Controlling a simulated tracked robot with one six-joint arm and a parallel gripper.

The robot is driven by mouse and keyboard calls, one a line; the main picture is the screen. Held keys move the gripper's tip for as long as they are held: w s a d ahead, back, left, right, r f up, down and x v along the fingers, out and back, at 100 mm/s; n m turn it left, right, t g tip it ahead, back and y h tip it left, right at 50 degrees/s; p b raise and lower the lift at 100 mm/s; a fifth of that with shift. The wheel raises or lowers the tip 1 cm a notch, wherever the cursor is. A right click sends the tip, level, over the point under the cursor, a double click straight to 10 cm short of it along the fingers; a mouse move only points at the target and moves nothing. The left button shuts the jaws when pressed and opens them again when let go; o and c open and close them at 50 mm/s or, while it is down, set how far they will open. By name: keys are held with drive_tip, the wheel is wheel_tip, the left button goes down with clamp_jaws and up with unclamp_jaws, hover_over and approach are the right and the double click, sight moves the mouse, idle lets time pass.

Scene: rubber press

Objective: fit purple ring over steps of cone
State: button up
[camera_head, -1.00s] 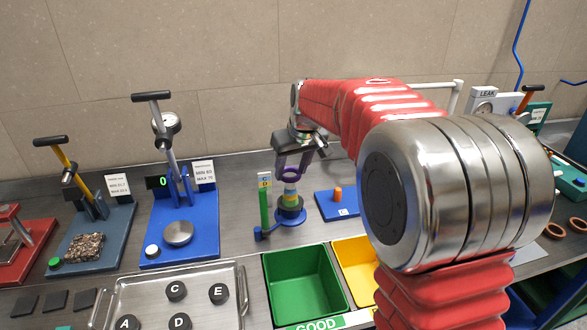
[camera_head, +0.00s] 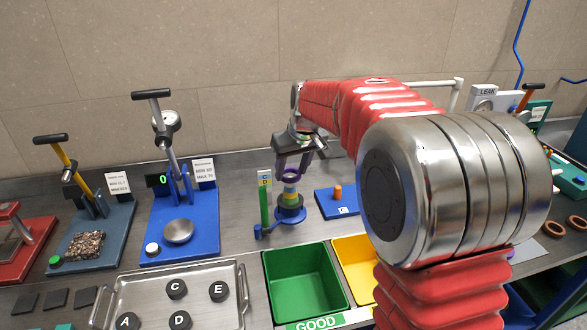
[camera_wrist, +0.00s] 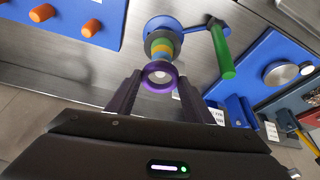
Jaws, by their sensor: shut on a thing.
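The purple ring (camera_head: 292,176) is in my gripper (camera_head: 292,168), whose dark fingers are shut on its sides. The stepped cone (camera_head: 290,197) stands upright directly below it, with coloured steps above a dark wide base step on a blue foot. In the wrist view, the ring (camera_wrist: 149,85) sits between the two fingers (camera_wrist: 160,92), and the cone (camera_wrist: 160,50) is lined up behind it. A pale round spot shows through the ring's hole. Whether the ring is around the cone's tip or just above it, I cannot tell.
A green post (camera_head: 264,207) stands close left of the cone. A blue board with orange pegs (camera_head: 338,192) lies to its right. A green bin (camera_head: 303,280) and a yellow bin (camera_head: 355,258) are in front. A blue press (camera_head: 180,225) stands left.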

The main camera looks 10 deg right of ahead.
drive_tip(key=shift+f, duration=0.8)
idle(0.5)
drive_tip(key=o, duration=1.1)
drive_tip(key=shift+o, duration=0.4)
drive_tip(key=o, duration=0.4)
drive_tip(key=shift+r, duration=0.1)
drive_tip(key=shift+r, duration=3.1)
